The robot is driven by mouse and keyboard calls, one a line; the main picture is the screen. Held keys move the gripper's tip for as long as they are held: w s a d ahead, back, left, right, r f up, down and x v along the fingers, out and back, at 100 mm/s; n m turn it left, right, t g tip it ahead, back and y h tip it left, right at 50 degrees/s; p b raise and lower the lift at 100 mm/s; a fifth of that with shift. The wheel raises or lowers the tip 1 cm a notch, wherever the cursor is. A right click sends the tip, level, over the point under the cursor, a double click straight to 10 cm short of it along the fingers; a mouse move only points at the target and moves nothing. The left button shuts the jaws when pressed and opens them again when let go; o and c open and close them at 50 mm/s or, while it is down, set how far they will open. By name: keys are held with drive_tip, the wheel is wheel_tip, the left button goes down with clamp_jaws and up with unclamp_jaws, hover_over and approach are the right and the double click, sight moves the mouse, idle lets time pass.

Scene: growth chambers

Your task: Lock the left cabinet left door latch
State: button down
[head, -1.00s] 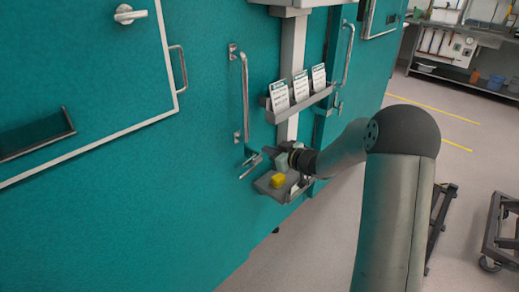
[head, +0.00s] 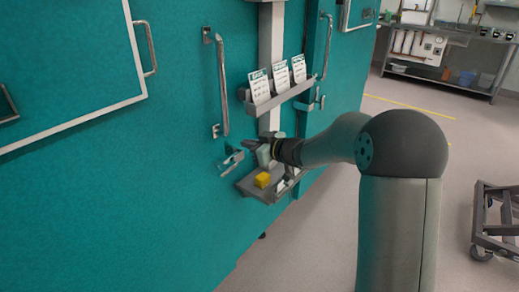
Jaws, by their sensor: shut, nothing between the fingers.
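The door latch (head: 229,166), a small metal lever on the teal cabinet front, sits just below the long vertical door handle (head: 223,88). My gripper (head: 243,147) comes in from the right with its fingers shut and empty. Its tips are beside the latch, close to its upper right end. I cannot tell whether they touch it. The latch's exact angle and catch are too small to read.
A shelf with a yellow block (head: 262,180) lies just below my gripper. A rack (head: 283,95) of white cards is above it on the post. A second vertical handle (head: 327,48) is to the right. A cart (head: 497,222) stands on the floor at right.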

sight(227, 163)
drive_tip(key=w+a+f+b, duration=0.1)
drive_tip(key=w+a+f, duration=0.2)
drive_tip(key=a+f, duration=0.1)
drive_tip(key=shift+w+f, duration=0.1)
drive_tip(key=shift+w, duration=0.3)
drive_tip(key=shift+d+f, duration=0.1)
drive_tip(key=shift+f, duration=0.5)
drive_tip(key=shift+d, duration=0.1)
